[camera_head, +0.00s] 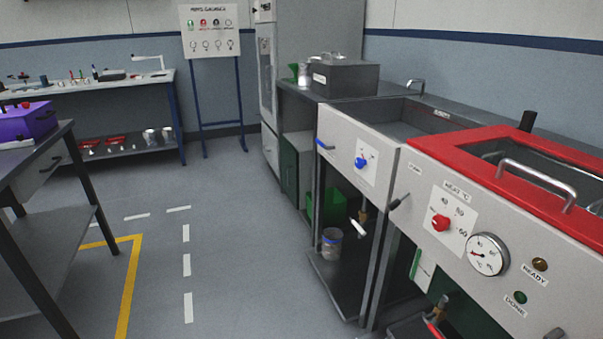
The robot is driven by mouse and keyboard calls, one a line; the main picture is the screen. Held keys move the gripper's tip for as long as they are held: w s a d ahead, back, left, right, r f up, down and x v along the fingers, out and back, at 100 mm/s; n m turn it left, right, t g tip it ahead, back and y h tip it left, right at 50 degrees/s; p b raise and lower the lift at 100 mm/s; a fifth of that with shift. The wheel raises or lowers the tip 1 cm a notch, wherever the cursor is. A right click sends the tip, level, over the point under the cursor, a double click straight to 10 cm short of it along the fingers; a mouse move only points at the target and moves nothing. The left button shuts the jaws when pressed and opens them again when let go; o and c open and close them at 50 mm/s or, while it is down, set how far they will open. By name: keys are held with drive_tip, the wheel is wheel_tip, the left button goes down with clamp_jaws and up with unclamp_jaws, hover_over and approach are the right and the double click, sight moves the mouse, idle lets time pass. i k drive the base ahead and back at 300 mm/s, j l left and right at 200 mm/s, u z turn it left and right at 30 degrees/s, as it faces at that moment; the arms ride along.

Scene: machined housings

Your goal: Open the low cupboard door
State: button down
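A low cupboard with a dark green front panel (289,172) stands under the grey counter, right of the tall grey cabinet. I see this panel at a steep angle, and its handle and hinge side are too small to make out. My gripper is not in view.
A white-fronted sink unit (345,140) with an open lower shelf and a red-topped heated tank (470,150) stand along the right. A dark table with a purple box (28,119) is at left. The grey floor (215,240) between is clear. A signboard (209,31) stands behind.

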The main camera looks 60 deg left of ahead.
sight(289, 156)
drive_tip(key=u, duration=2.2)
drive_tip(key=i+j, duration=0.2)
drive_tip(key=i, duration=0.3)
drive_tip(key=i+j, duration=0.2)
drive_tip(key=i, duration=0.3)
drive_tip(key=i+j, duration=0.2)
drive_tip(key=i, duration=0.3)
drive_tip(key=i+j+z, duration=0.1)
drive_tip(key=i, duration=0.4)
drive_tip(key=i+j, duration=0.35)
drive_tip(key=i, duration=0.15)
drive_tip(key=i+j, duration=0.25)
drive_tip(key=i, duration=0.25)
drive_tip(key=i+j, duration=0.25)
drive_tip(key=i, duration=0.25)
